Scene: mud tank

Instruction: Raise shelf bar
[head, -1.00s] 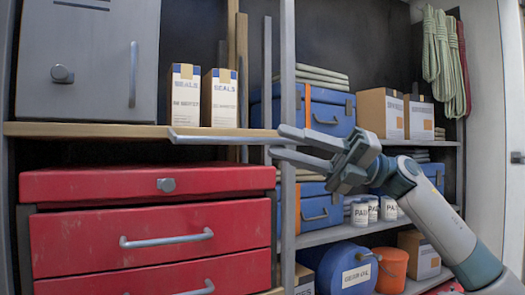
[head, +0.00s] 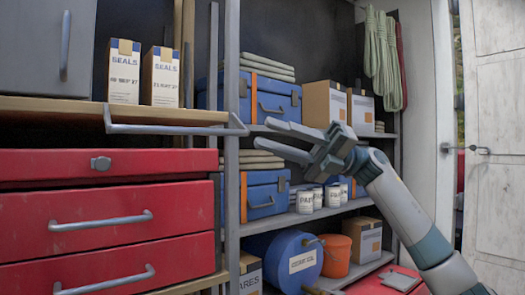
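The shelf bar (head: 175,130) is a thin grey bar with bent ends. It runs level along the front of the wooden shelf (head: 60,106), slightly below the shelf's edge. Its right end reaches past the grey upright post. My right gripper (head: 261,132) comes in from the right with its two long grey fingers apart and nothing visible between them. Its fingertips point left and lie just right of the bar's right end in the picture. I cannot tell the gap in depth. My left gripper is not in view.
Red drawers (head: 100,233) with grey handles stand below the bar. Two SEALS boxes (head: 123,75) stand on the shelf above. A grey post (head: 231,195) divides the shelving. Blue cases (head: 268,195), a blue drum (head: 277,250) and an orange bucket (head: 338,255) fill the right shelves. A white door (head: 498,150) stands at right.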

